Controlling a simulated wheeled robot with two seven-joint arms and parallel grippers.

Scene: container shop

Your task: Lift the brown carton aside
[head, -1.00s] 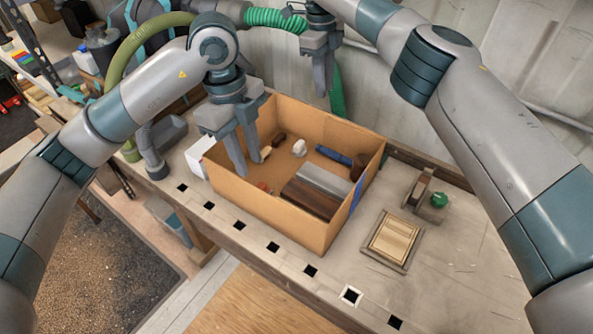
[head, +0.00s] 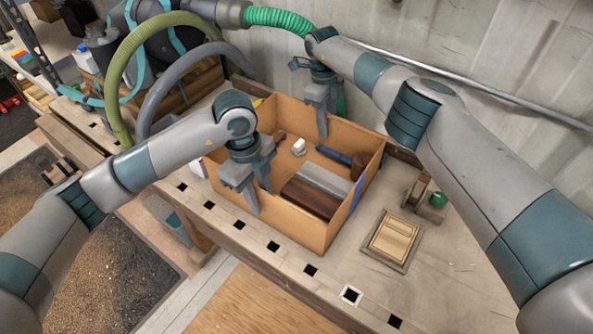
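The brown carton (head: 290,217) is an open-topped cardboard box standing upright on the workbench. My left gripper (head: 261,201) is at its near wall, one finger outside and the other on the inner side, with a gap between the fingers. My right gripper (head: 331,126) is at the far wall, its nearer finger inside the carton and the other partly hidden behind the wall. Both grippers look open; I cannot see whether any finger touches the cardboard. Inside lie a dark brown block (head: 311,197), a grey block (head: 324,179), a blue cylinder (head: 331,154) and a white piece (head: 299,147).
The workbench (head: 455,280) has a row of square holes along its front edge. Hoses (head: 122,75) hang at the back left. Bench at the front right is clear.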

